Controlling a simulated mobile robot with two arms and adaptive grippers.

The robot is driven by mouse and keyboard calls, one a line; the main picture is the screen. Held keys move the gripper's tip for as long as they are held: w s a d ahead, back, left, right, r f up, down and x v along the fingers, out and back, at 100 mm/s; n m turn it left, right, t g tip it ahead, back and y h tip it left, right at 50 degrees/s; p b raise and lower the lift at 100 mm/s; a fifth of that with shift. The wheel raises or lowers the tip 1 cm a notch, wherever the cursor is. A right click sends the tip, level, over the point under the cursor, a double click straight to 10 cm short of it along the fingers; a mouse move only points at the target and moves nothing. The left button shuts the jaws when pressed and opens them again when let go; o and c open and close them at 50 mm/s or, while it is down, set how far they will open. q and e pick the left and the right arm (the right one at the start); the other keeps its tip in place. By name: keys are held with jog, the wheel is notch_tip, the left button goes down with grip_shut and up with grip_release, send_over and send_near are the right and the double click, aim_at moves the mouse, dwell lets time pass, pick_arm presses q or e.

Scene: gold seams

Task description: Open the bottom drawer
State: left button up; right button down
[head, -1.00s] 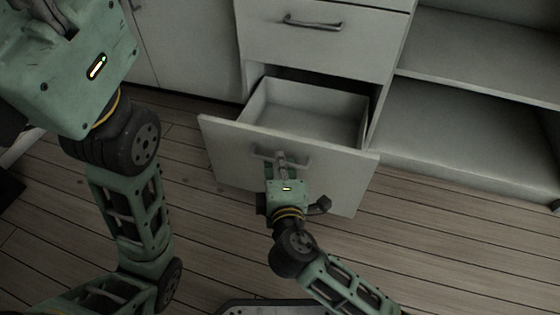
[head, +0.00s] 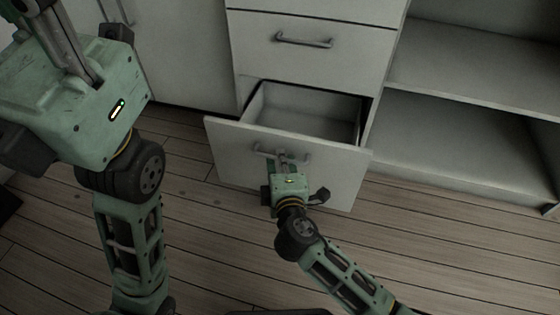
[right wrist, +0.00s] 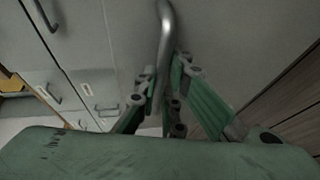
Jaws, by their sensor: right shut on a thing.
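The bottom drawer (head: 235,160) is pulled out of the white cabinet, and its inside looks empty. Its bar handle (head: 300,160) is on the front panel. My right gripper (head: 284,160) is shut on this handle. In the right wrist view, the grey handle (right wrist: 166,40) runs down between the fingers of the gripper (right wrist: 160,95). My left gripper (head: 85,70) is at the upper left in the head view, away from the drawer. How far its fingers are apart does not show clearly.
A closed drawer (head: 345,52) with its own handle is above the open one. Open shelves (head: 470,135) stand to the right, and a closed cabinet door (head: 185,50) is to the left. The wooden floor (head: 440,240) in front is clear.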

jog(key=c, duration=2)
grip_release()
jog(key=shift+r, duration=0.35)
jog(key=shift+o, duration=0.7)
jog(key=shift+f, duration=0.15)
jog(key=v, duration=1.2)
